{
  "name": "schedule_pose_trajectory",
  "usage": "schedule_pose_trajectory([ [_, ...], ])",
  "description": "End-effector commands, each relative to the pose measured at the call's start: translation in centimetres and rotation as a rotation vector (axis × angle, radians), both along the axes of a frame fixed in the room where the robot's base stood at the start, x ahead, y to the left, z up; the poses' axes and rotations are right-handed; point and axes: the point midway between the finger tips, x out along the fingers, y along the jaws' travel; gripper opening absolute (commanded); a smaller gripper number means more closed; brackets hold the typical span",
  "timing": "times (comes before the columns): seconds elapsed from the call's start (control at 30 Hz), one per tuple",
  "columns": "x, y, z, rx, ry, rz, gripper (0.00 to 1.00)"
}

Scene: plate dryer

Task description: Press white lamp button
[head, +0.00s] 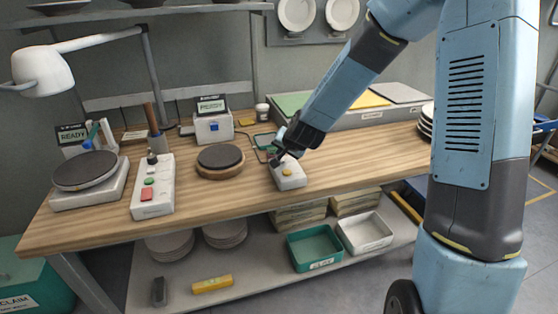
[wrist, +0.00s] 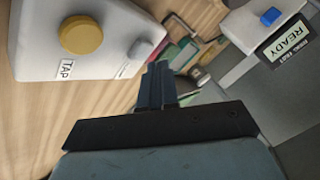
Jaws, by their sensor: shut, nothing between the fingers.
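A white control box (head: 290,181) stands on the wooden bench; in the wrist view (wrist: 50,20) it fills the upper left. It carries a round yellow button (wrist: 81,35) beside a label reading TAP. A smaller pale grey-white button (wrist: 141,49) sits near its edge, by a label too small to read. In the head view my gripper (head: 276,160) is shut and empty at the back of the box. In the wrist view my closed fingers (wrist: 157,75) are just beyond the pale button; I cannot tell whether they touch the box.
A white desk lamp (head: 42,71) hangs at the left. Bare wood lies right of the control box.

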Motion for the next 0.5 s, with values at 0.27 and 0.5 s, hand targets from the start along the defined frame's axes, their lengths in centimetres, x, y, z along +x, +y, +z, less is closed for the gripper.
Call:
schedule_pose_trajectory([
  [0.27,0.0,0.0,1.0,0.0,-0.002,0.0,0.0],
  [0.5,0.0,0.0,2.9,-0.001,-0.002,0.0,0.0],
])
